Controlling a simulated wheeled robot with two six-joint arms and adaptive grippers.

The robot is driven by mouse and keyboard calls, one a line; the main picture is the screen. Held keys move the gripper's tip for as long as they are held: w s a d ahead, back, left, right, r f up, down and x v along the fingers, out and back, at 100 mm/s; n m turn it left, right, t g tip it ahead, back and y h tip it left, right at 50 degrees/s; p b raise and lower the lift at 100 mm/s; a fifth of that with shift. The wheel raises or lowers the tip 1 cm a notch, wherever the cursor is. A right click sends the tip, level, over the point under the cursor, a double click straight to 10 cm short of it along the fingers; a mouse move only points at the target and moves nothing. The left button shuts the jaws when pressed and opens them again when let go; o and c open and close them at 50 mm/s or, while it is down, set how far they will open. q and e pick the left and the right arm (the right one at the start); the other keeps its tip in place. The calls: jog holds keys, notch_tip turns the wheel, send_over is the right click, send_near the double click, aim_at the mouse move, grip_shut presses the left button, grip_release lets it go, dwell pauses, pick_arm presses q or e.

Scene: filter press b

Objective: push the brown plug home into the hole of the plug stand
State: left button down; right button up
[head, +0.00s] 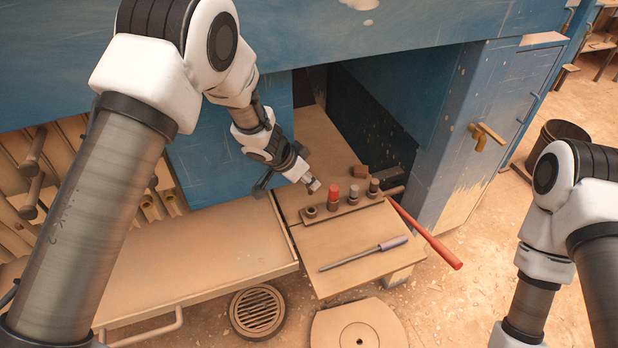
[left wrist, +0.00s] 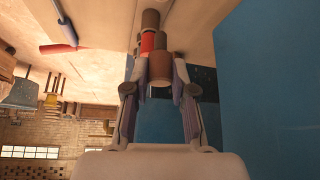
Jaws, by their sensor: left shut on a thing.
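The plug stand (head: 345,208) is a narrow brown block on the small wooden board. At its left end is a short round dark socket (head: 310,212). Beside it stand a red plug (head: 333,196), a grey plug (head: 354,195) and a brownish plug (head: 374,188). My left gripper (head: 313,185) is just above the socket end, coming down at a slant from the upper left. In the left wrist view its fingers (left wrist: 161,78) are shut on the brown plug (left wrist: 160,68). The red plug also shows beyond them (left wrist: 147,42). The held plug's lower end is hidden.
A wooden drawer (head: 200,255) is to the left. The blue press wall (head: 205,165) rises close behind my left arm.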

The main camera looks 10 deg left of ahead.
aim_at(309, 193)
pick_arm(q)
jog(key=shift+d+r+p, duration=0.1)
jog(key=shift+r+p, duration=0.1)
jog(key=shift+p, duration=0.3)
jog(key=shift+w+f+b, duration=0.15)
jog(key=shift+f+b, duration=1.75)
jog(key=shift+f, duration=1.2)
jog(key=shift+p, duration=0.45)
jog(key=shift+p, duration=0.45)
